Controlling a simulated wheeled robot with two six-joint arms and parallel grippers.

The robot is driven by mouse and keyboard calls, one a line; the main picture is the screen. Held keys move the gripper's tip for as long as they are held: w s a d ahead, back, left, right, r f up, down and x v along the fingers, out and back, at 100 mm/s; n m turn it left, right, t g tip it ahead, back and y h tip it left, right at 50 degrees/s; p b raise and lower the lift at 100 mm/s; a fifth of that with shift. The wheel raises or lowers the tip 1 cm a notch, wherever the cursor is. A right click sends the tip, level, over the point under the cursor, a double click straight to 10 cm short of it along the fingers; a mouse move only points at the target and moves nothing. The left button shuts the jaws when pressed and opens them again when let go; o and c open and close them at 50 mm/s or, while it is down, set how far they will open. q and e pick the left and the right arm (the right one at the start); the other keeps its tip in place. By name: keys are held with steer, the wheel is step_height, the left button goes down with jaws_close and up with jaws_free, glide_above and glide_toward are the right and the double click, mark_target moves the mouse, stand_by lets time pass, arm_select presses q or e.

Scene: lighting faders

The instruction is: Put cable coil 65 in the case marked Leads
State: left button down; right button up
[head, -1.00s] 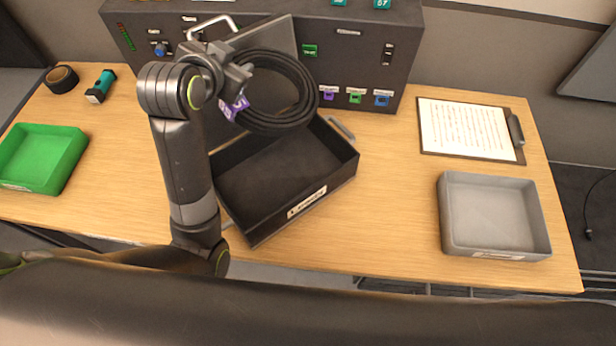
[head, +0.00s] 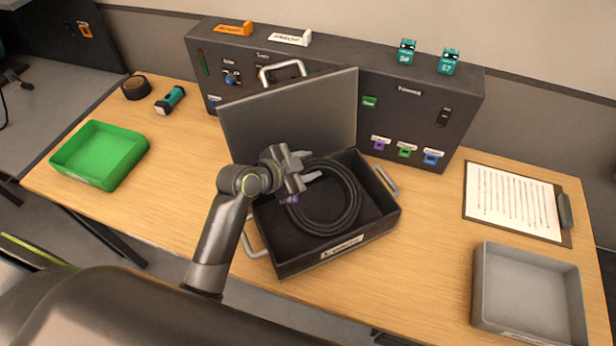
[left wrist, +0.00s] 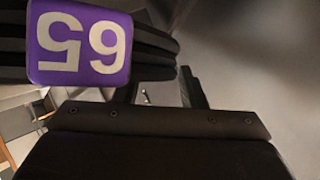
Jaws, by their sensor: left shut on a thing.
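The black cable coil (head: 352,202) is inside the open black case (head: 302,263), within its walls. Whether it touches the floor of the case is unclear. Its purple tag (head: 288,200) shows at the coil's left side, and in the left wrist view the tag (left wrist: 78,46) reads 65, upside down. The case has a raised lid (head: 290,110) behind and a white front label (head: 343,247), too small to read surely. My left gripper (head: 312,168) is shut on the coil at its upper left, over the case. My right gripper is not in view.
A green tray (head: 72,165) stands at the left, with a flashlight (head: 170,100) and a tape roll (head: 136,88) behind it. A grey tray (head: 483,290) and a clipboard (head: 512,200) are at the right. A dark panel (head: 420,95) stands behind the case.

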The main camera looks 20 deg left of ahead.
arm_select(q)
step_height(320, 180, down, 4)
steer(key=shift+r, duration=0.15)
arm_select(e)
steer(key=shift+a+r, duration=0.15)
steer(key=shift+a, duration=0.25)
arm_select(q)
steer(key=shift+s+f, duration=0.1)
steer(key=shift+f, duration=0.3)
steer(key=c, duration=1.1)
jaws_free()
steer(key=shift+c, duration=0.2)
steer(key=shift+o, duration=1.2)
steer(key=shift+f, duration=0.1)
steer(key=shift+s, duration=0.1)
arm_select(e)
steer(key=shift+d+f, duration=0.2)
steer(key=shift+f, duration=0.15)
arm_select(q)
steer(key=shift+f, duration=0.1)
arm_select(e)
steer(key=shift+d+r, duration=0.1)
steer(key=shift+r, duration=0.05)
